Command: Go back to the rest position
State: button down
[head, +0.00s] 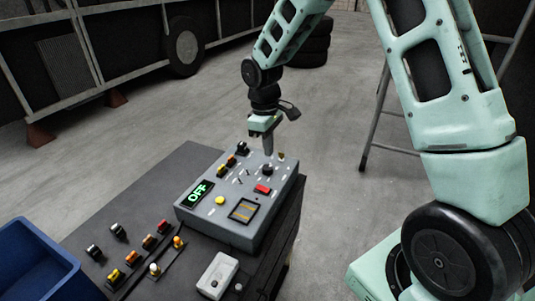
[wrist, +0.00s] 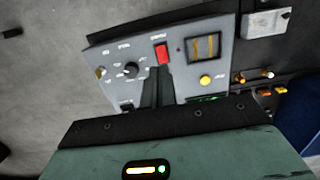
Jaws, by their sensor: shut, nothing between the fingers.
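My gripper (head: 267,145) hangs over the far edge of a grey control panel (head: 225,230) in the head view. Its fingers are shut and empty. In the wrist view the shut fingers (wrist: 157,88) point at the panel (wrist: 190,88), just below its red switch (wrist: 162,54). The red switch also shows in the head view (head: 262,189). The panel has a green lit display reading OFF (head: 196,194), a yellow button (head: 220,200), a black knob (head: 267,170) and a framed gauge (head: 244,210). I cannot tell whether the fingertips touch the panel.
The panel stands on a dark bench (head: 150,185). Several coloured levers and switches (head: 150,240) sit left of it, with a white box (head: 217,275) in front. A blue bin (head: 35,265) is at the lower left. A ladder (head: 375,120) stands behind my arm. The floor (head: 170,120) behind the bench is clear.

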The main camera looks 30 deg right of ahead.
dwell(0.5)
jog(key=s+a+r+y+b, duration=0.1)
jog(key=s+a+r+b, duration=0.25)
jog(key=s+a, duration=1.15)
jog(key=s+a+f+n+b, duration=0.1)
jog(key=s+a+b, duration=0.1)
jog(key=s, duration=1.2)
jog(key=shift+a+f+t+b, duration=0.15)
jog(key=shift+a+t+b, duration=0.25)
jog(key=shift+a, duration=0.5)
